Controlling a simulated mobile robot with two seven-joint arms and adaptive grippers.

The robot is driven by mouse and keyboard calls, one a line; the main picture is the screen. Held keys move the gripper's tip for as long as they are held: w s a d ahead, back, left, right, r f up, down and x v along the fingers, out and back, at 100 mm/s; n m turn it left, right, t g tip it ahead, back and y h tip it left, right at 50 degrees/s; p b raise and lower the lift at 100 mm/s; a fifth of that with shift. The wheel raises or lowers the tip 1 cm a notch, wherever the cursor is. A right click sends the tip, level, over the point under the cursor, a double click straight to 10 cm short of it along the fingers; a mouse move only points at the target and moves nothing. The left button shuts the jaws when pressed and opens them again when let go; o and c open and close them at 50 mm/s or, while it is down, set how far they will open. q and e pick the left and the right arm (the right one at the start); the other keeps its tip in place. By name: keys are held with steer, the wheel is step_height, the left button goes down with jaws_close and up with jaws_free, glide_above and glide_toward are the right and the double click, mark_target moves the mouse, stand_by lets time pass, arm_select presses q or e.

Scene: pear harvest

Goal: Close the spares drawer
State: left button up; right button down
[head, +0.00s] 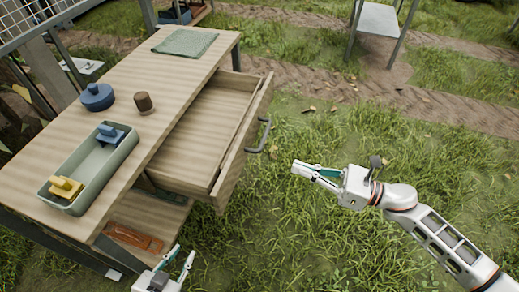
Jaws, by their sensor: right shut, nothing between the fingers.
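The wooden spares drawer (243,140) is pulled well out from the right side of the wooden table. Its visible inside looks empty. A dark bar handle (259,136) is on its front panel. My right gripper (294,168) is shut and empty, to the right of the handle and apart from it, pointing left toward the drawer front. My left gripper (183,252) is at the bottom edge of the view, near the table's lower shelf, with its two fingers apart and nothing seen between them.
On the tabletop (165,75) are a green cloth (185,42), a blue lidded pot (97,97), a brown cup (144,103) and a green tray (90,183) holding a blue and a yellow item. Open grass lies right of the drawer. A metal stand (377,22) is farther back.

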steer(key=f+n+g, duration=0.2)
steer(key=n, duration=0.1)
steer(key=p, duration=0.1)
glide_toward(242, 157)
steer(key=x, duration=0.5)
steer(key=shift+a+r, duration=0.25)
steer(key=shift+a, duration=0.15)
arm_select(q)
steer(key=shift+w+d+r, duration=0.2)
steer(key=shift+w+d, duration=0.05)
steer(key=shift+w, duration=0.1)
arm_select(e)
steer(key=shift+w+a+f, duration=0.1)
steer(key=shift+a, duration=0.45)
